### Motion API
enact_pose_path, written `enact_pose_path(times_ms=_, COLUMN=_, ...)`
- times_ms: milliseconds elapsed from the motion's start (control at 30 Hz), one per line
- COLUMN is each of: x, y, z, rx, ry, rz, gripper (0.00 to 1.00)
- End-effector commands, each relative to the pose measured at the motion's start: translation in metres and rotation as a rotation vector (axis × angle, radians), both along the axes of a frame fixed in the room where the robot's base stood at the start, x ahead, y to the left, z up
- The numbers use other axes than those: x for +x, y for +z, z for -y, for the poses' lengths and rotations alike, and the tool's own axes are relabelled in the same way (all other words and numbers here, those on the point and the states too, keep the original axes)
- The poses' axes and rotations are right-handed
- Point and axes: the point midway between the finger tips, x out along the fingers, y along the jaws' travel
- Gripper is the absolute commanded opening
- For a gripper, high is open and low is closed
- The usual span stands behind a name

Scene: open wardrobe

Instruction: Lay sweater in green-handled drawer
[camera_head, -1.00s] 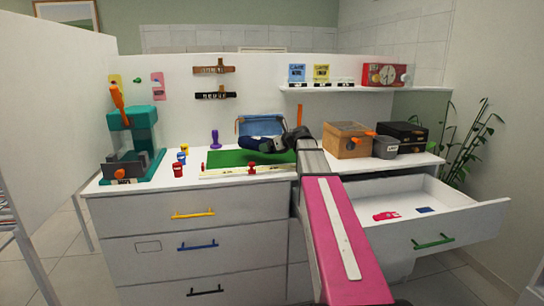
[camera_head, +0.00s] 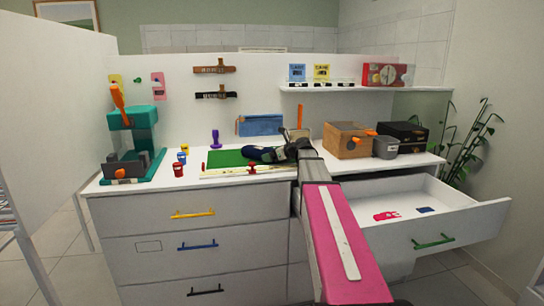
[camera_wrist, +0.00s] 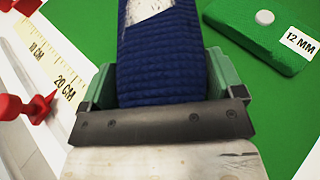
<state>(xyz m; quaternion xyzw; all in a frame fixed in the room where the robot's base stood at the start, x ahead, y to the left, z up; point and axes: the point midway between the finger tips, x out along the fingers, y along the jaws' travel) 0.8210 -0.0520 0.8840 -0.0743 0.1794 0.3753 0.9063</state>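The navy knitted sweater (camera_wrist: 160,50) fills the gap between the green finger pads of my gripper (camera_wrist: 155,85) in the wrist view, touching both sides. In the head view, the dark sweater (camera_head: 263,154) is low over the green mat (camera_head: 228,158) on the countertop, partly hidden by my gripper. I cannot tell whether it touches the mat. The green-handled drawer (camera_head: 470,232) is pulled open at the right, below the counter. Its green handle (camera_head: 433,242) is on the front panel. A pink item (camera_head: 386,216) and a small blue item (camera_head: 426,210) lie inside, with bare floor around them.
A ruler (camera_wrist: 50,85) and a red piece (camera_wrist: 15,107) lie left of my gripper. A green block labelled 12 MM (camera_wrist: 262,35) is to its right. A wooden box (camera_head: 347,141), grey pot (camera_head: 385,148) and black box (camera_head: 408,135) stand on the counter above the drawer.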

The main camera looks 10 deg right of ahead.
Motion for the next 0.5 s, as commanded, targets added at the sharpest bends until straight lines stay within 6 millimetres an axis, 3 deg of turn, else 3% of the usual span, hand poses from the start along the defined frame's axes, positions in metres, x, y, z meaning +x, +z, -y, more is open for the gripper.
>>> enact_pose_path(times_ms=333, x=0.0, y=0.002, z=0.0, rx=0.0, ry=0.0, rz=0.0, gripper=1.0)
enact_pose_path(times_ms=500, x=-0.014, y=0.009, z=0.013, rx=0.0, ry=-0.002, rz=0.0, gripper=1.0)
